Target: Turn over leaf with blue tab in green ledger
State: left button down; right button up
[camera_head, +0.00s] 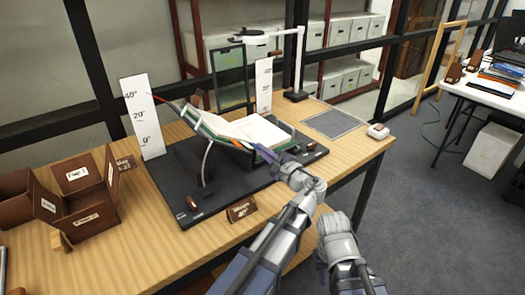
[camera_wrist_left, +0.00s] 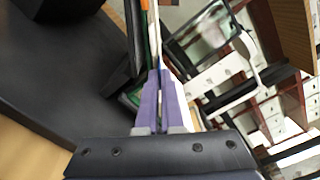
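The open green ledger (camera_head: 208,126) rests tilted on a cradle over the dark base, with its white pages (camera_head: 258,131) facing up. An orange strip shows at its near edge (camera_head: 235,142). My left gripper (camera_head: 268,154) is at the ledger's near right edge.
White angle scales (camera_head: 142,118) and (camera_head: 263,85) stand left of and behind the ledger. Brown boxes (camera_head: 77,178) stand at the left. A lamp post (camera_head: 298,65) and a grey mat (camera_head: 334,124) are at the back right.

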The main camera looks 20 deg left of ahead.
dwell(0.5)
pick_arm(q)
jog(key=m, duration=0.5)
jog(key=shift+w+d, duration=0.3)
jog(key=shift+w, duration=0.1)
jog(key=c, duration=1.1)
grip_release()
jog(key=shift+o, duration=0.2)
